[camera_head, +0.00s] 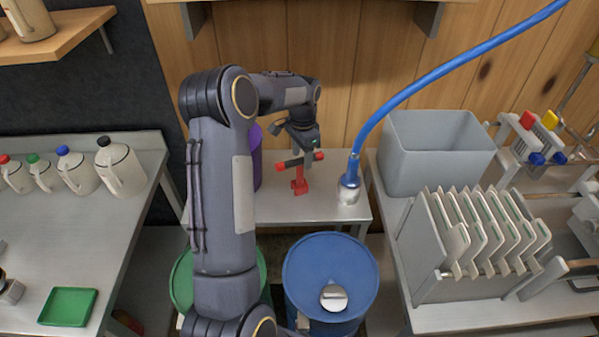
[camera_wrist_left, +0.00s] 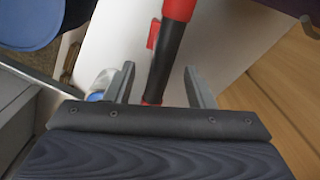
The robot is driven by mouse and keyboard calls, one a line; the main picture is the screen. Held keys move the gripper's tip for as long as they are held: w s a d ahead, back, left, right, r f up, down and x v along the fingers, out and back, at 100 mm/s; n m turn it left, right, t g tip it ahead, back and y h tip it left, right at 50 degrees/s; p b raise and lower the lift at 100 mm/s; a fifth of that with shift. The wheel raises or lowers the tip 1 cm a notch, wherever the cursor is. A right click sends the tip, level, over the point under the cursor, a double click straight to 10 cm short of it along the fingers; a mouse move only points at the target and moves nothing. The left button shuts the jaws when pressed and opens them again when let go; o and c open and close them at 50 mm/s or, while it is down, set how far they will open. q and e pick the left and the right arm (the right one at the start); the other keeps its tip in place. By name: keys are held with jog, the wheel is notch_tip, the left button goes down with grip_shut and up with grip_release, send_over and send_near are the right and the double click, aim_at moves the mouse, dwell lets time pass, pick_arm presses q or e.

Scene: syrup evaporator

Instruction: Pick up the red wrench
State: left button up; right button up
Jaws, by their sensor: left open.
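The red wrench (camera_head: 319,156) has red ends and a black middle. It lies roughly level above a red stand (camera_head: 299,186) on the small metal table at the back. My left gripper (camera_head: 299,155) is right over it, pointing down and hiding part of it. In the left wrist view the wrench (camera_wrist_left: 168,55) runs between the two open fingers of the gripper (camera_wrist_left: 160,75), with a gap on both sides. Its lower end is partly hidden by the gripper body. My right gripper is not in view.
A blue hose nozzle (camera_head: 348,190) stands right of the wrench, and a purple container (camera_head: 255,160) stands left, partly behind my arm. A blue barrel (camera_head: 330,262) and a green barrel (camera_head: 181,285) stand in front. A grey bin (camera_head: 435,160) is farther right.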

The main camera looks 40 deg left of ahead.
aim_at(300, 168)
pick_arm(q)
jog(key=f, duration=0.3)
jog(key=f+p, duration=0.1)
jog(key=f, duration=0.1)
jog(key=shift+s+a+f, duration=0.2)
jog(key=shift+s+f, duration=0.05)
grip_shut()
